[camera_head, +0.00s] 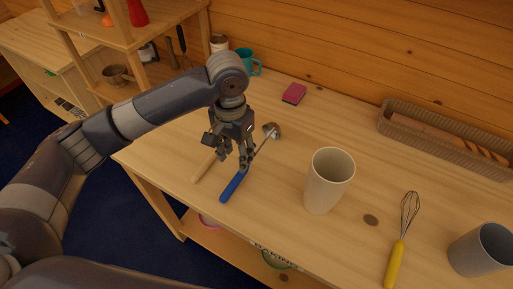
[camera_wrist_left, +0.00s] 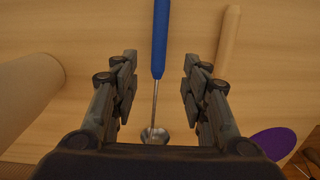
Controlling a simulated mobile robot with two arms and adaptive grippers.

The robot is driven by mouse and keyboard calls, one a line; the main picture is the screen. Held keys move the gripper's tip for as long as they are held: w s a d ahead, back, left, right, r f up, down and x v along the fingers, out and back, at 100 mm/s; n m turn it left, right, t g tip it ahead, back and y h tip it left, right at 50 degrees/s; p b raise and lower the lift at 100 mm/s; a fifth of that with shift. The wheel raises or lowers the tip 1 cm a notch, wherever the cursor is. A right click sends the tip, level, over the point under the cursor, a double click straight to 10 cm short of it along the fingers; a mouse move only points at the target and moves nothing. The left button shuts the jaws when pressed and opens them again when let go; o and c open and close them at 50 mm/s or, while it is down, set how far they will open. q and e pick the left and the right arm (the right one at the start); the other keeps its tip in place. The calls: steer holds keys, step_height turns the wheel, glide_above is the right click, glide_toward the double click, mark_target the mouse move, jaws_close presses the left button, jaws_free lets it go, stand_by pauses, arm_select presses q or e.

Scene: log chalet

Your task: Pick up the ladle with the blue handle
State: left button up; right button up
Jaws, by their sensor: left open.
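The ladle with the blue handle (camera_head: 235,185) lies on the wooden table, its metal bowl (camera_head: 271,130) toward the back. In the left wrist view the blue handle (camera_wrist_left: 160,40) is at the top centre and the thin metal shaft runs down to the bowl (camera_wrist_left: 154,135). My left gripper (camera_head: 233,162) is above the ladle, around the level of the shaft in the picture. In the left wrist view its fingers (camera_wrist_left: 158,88) are open, one on each side of the shaft, with gaps to both. My right gripper is not in view.
A wooden-handled tool (camera_head: 205,167) lies close to the left of the ladle. A beige cup (camera_head: 328,181) stands to the right. A yellow whisk (camera_head: 398,250), grey cup (camera_head: 481,249), woven basket (camera_head: 440,134), pink sponge (camera_head: 294,94) and teal mug (camera_head: 247,62) are farther off.

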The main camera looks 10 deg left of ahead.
mark_target(237, 177)
arm_select(q)
steer(key=f, duration=0.3)
steer(key=shift+s+f, duration=0.2)
steer(key=shift+f, duration=0.2)
steer(key=f+p, duration=0.1)
steer(key=f, duration=0.3)
steer(key=shift+s+a+f+p, duration=0.1)
steer(key=shift+s+f+p, duration=0.1)
steer(key=shift+f+p, duration=0.15)
steer(key=shift+f, duration=0.5)
jaws_close()
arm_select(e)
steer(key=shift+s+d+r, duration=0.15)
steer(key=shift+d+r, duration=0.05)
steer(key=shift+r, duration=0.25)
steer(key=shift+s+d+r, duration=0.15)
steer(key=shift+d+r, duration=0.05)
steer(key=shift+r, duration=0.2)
